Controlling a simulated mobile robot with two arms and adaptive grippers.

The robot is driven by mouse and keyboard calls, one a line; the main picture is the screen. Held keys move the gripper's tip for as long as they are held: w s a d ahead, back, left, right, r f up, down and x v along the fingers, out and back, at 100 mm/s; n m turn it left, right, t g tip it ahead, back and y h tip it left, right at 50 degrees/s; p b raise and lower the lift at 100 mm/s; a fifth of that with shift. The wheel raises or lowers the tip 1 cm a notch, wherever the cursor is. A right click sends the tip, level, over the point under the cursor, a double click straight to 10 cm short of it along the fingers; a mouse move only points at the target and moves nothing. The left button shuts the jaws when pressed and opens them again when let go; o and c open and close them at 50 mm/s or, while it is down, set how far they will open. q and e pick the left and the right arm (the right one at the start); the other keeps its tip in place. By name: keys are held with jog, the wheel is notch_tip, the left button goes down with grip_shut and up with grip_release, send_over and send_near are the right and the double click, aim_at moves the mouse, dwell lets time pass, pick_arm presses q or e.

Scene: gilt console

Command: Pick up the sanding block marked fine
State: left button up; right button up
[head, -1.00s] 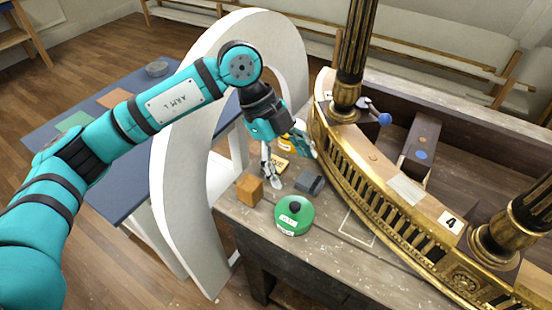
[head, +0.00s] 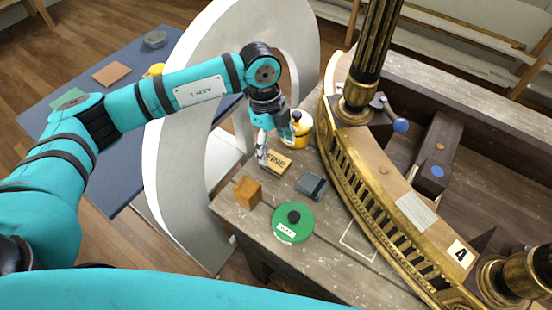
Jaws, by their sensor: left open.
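The sanding block marked FINE (head: 279,165), a tan block with dark lettering, lies on the wooden bench. My left gripper (head: 279,143) is open and points down just above and behind the block. One finger is at the block's left end and the other is to the upper right, near a yellow container. I cannot tell whether a finger touches the block. My right gripper is not in view.
Near the block are an orange-brown cube (head: 248,192), a dark grey block (head: 312,185), a green round tin (head: 294,223) and the yellow container (head: 301,130). The gilt console (head: 372,198) curves along the right. A white arch (head: 176,145) stands at left.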

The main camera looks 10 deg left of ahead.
aim_at(275, 161)
pick_arm(q)
jog(key=shift+s+d+f, duration=0.1)
jog(key=shift+f, duration=0.85)
jog(key=shift+f+p, duration=0.4)
jog(key=shift+p, duration=0.2)
notch_tip(275, 161, down, 4)
jog(key=shift+r+p, duration=0.15)
jog(key=shift+p, duration=0.5)
jog(key=shift+d+f, duration=0.1)
jog(key=shift+f, duration=0.2)
jog(key=shift+c, duration=0.4)
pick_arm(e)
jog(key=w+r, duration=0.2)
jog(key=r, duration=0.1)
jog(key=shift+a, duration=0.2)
pick_arm(q)
jog(key=c, duration=1.2)
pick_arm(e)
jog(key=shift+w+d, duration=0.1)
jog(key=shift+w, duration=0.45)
